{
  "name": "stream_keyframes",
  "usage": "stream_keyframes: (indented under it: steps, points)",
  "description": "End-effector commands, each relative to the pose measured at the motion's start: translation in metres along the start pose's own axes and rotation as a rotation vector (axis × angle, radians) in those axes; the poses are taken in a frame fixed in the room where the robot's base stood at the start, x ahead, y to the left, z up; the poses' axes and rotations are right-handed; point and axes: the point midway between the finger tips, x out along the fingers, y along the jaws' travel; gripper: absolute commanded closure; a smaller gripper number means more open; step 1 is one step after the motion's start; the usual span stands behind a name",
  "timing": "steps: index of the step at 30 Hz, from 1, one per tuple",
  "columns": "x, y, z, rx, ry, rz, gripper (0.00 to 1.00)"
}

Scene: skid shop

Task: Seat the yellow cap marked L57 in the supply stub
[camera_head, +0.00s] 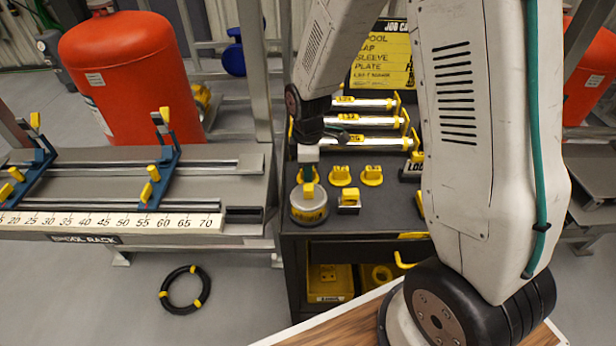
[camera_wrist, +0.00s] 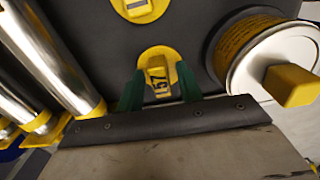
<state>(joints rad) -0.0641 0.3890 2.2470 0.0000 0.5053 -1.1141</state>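The yellow cap (camera_wrist: 157,82) has a round flange and a raised grip with 57 legible on it; the rest of its marking is not clear. It rests on the dark cart top. My gripper (camera_wrist: 159,92) has its two green fingers open, one on each side of the cap's grip, with gaps visible between. In the head view my gripper (camera_head: 308,173) is low over the left of the cart top, and mostly hides this cap. I cannot make out the supply stub in either view.
Two more yellow caps (camera_head: 340,176) (camera_head: 372,175) stand to the right. A round tin (camera_head: 309,212) with a yellow block is close in front of my gripper. Silver spools (camera_head: 368,144) lie behind. The spool rack (camera_head: 100,238) and a red tank (camera_head: 130,75) are at left.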

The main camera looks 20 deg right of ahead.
Motion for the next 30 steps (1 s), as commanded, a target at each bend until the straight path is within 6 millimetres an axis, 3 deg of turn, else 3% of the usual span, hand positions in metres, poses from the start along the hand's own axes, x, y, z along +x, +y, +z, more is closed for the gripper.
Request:
stream_keyframes:
  steps: [6, 10, 17, 30]
  points:
    - [0.000, 0.000, 0.000, 0.000, 0.000, 0.000, 0.64]
    - [0.000, 0.000, 0.000, 0.000, 0.000, 0.000, 1.00]
    - [-0.002, 0.000, 0.000, 0.000, 0.000, 0.001, 1.00]
    - [-0.029, 0.001, 0.000, 0.000, 0.001, 0.002, 1.00]
